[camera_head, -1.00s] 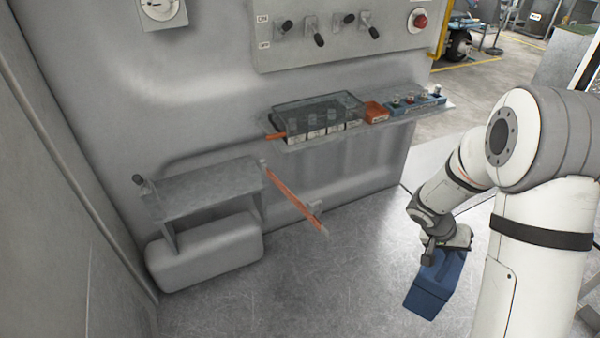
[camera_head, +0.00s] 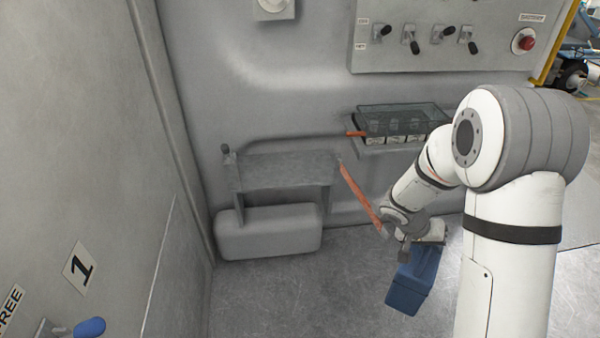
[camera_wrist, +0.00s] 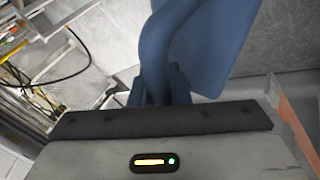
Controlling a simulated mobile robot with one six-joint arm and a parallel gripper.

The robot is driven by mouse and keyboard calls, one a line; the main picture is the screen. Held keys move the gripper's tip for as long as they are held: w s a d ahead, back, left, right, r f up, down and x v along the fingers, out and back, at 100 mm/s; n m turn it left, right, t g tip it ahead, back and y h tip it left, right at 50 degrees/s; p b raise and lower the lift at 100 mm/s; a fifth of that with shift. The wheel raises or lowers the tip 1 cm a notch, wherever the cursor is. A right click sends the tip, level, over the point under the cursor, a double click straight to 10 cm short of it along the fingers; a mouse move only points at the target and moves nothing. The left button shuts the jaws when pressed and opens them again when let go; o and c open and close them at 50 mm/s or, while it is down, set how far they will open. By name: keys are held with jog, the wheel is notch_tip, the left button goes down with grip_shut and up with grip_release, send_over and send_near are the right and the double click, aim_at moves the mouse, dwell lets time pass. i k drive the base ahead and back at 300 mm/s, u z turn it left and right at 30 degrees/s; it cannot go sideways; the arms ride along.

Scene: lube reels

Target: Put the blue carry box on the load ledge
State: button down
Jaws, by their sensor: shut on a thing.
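My gripper (camera_head: 424,240) is shut on the blue carry box (camera_head: 412,283) and holds it, tilted, above the floor at the lower right of the head view. In the wrist view, the blue box (camera_wrist: 200,45) fills the upper middle, and the grip point is partly hidden behind my gripper's dark edge. A grey ledge (camera_head: 285,168) on supports stands out from the wall, left of the box and apart from it; it looks empty. I cannot tell for sure that it is the load ledge.
An orange bar (camera_head: 360,197) slants down from the ledge's right end towards my gripper. A rounded grey block (camera_head: 268,232) lies under the ledge. A wall shelf with a clear tray (camera_head: 402,118) is partly behind my arm. A grey wall (camera_head: 95,170) closes the left side.

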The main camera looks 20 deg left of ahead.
aim_at(302, 164)
jog(key=z, duration=4.95)
jog(key=k, duration=1.05)
jog(key=u, duration=5.95)
